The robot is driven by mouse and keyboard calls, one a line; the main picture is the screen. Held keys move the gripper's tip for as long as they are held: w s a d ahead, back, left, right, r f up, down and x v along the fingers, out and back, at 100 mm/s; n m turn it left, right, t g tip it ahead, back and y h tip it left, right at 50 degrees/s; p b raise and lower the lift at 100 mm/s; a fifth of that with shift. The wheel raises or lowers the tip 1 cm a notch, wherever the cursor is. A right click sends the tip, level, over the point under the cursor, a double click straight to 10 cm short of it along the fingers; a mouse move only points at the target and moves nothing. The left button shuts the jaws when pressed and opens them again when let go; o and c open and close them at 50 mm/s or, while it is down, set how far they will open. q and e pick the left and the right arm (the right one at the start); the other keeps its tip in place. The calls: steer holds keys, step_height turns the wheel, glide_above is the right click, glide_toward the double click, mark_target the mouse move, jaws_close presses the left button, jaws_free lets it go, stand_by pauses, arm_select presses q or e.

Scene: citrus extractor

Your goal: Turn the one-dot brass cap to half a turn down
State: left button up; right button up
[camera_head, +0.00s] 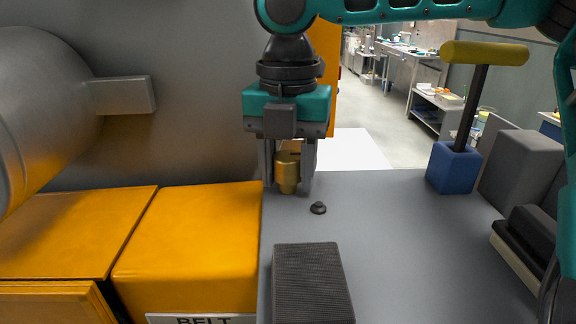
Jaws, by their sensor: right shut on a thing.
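A brass cap (288,172) sits near the back left of the grey top (400,235), next to the orange housing. My right gripper (288,182) points straight down from above and is shut on the brass cap, with one finger on each side of it. The fingers hide the cap's sides, and I cannot make out any dot on it. Whether the cap's lower end touches the surface is hard to tell. My left gripper is not in view.
A small dark knob (318,208) stands just in front of the cap. A dark ribbed block (311,284) lies nearer. Orange covers (190,240) fill the left. A blue block (453,168) with a yellow-handled tool and a grey block (520,168) stand right. The middle right is clear.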

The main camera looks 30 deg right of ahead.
steer(key=m, duration=0.4)
steer(key=shift+a+m, duration=0.1)
steer(key=shift+m, duration=0.3)
steer(key=m, duration=0.3)
steer(key=shift+w+m, duration=0.1)
steer(key=shift+m, duration=0.2)
steer(key=m, duration=0.4)
steer(key=shift+m, duration=0.3)
steer(key=m, duration=0.4)
steer(key=shift+w, duration=0.15)
steer(key=m, duration=0.9)
steer(key=shift+w+d+r+m, duration=0.1)
steer(key=shift+d+m, duration=0.1)
steer(key=shift+m, duration=0.1)
steer(key=m, duration=0.4)
steer(key=shift+d, duration=0.1)
steer(key=m, duration=0.4)
steer(key=shift+m, duration=0.5)
